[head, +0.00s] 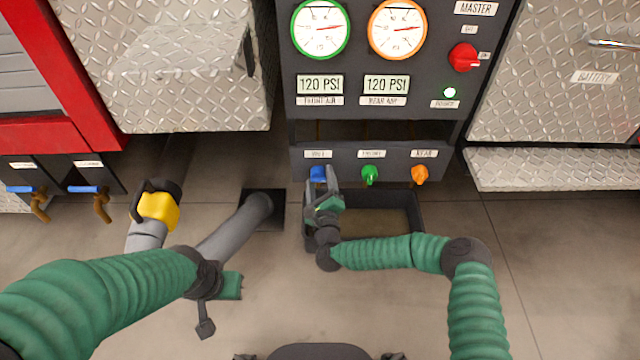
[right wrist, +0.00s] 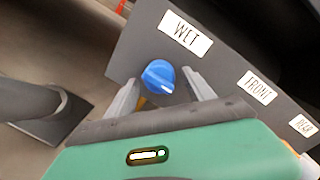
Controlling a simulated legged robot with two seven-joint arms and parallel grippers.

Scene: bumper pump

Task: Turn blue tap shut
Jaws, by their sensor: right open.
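The blue tap (head: 318,174) is the left one of three knobs on the dark panel, under a label. In the right wrist view the blue tap (right wrist: 158,77) sits below the WET label, its pale pointer mark toward the lower right. My right gripper (head: 321,183) is open at the tap, and in the wrist view its two fingers stand on either side of the knob, with no clear grip on it. My left gripper (head: 229,287) is low at the left, away from the panel; its fingers are not clear.
A green knob (head: 370,175) and an orange knob (head: 419,175) are to the right of the blue tap. A dark open tray (head: 412,212) is under the panel. A grey pipe (head: 238,228) and a yellow-black fitting (head: 158,208) stand at the left. A red switch (head: 463,57) is above.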

